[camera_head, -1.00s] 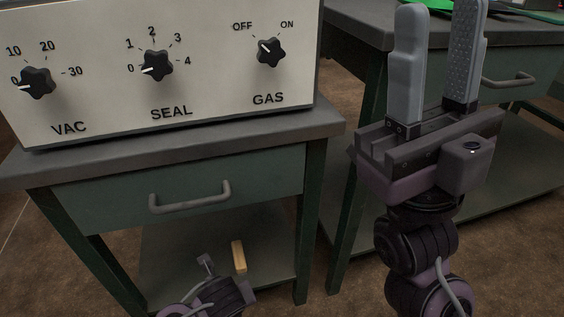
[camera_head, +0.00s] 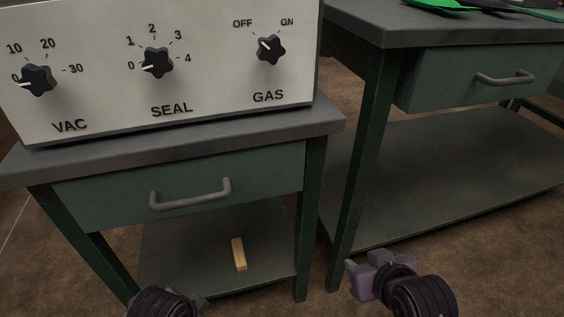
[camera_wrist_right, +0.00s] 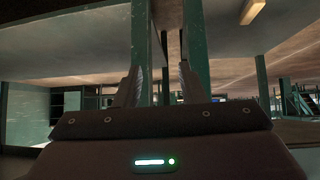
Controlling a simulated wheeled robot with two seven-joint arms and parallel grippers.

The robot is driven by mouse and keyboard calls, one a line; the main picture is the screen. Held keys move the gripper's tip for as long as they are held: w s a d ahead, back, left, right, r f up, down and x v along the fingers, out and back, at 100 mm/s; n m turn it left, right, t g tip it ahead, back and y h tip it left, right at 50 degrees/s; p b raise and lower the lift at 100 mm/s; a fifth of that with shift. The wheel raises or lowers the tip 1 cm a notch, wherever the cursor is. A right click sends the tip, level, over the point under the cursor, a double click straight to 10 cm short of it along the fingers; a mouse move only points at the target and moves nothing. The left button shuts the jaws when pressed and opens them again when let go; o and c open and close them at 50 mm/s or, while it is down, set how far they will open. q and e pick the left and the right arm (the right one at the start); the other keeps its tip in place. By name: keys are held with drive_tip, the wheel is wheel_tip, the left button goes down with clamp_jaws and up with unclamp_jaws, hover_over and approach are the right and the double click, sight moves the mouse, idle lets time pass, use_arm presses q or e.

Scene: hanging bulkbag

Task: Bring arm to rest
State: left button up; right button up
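My right gripper (camera_head: 372,270) is low in the head view, pointing away from me in front of the right table's lower shelf. In the right wrist view its two fingers (camera_wrist_right: 160,72) stand apart with nothing between them. My left arm shows only as a dark rounded link at the bottom edge of the head view, left of centre. The left gripper's fingers cannot be made out there. Neither arm appears to touch the control box (camera_head: 215,105) or the tables.
The control box has VAC (camera_head: 38,80), SEAL (camera_head: 156,62) and GAS (camera_head: 270,49) knobs; GAS points to OFF. It stands on a table (camera_head: 240,130) with a drawer handle (camera_head: 190,196). A yellow block (camera_head: 239,254) lies on its lower shelf. A second table (camera_head: 440,28) stands right.

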drive_tip(key=s+d+f+g+h+p, duration=0.1)
drive_tip(key=s+d+f+g+p, duration=0.15)
drive_tip(key=s+f+p, duration=0.65)
drive_tip(key=s+d+f+g+p, duration=0.15)
drive_tip(key=f+g+p, duration=0.25)
drive_tip(key=p, duration=1)
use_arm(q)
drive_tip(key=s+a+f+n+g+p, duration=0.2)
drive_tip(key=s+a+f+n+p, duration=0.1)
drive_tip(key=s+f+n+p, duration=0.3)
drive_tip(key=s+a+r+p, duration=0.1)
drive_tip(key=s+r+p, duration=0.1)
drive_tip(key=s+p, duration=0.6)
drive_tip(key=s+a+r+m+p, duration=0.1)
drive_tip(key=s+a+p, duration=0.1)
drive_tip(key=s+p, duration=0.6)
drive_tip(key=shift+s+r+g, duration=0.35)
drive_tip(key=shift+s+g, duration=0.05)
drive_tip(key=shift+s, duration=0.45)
use_arm(e)
drive_tip(key=s+d+r+g, duration=0.1)
drive_tip(key=s, duration=0.9)
drive_tip(key=s+d+r, duration=0.1)
drive_tip(key=s, duration=0.9)
drive_tip(key=shift+s+d+g+h, duration=0.25)
drive_tip(key=shift+d+g+h, duration=0.05)
drive_tip(key=shift+d+g, duration=0.1)
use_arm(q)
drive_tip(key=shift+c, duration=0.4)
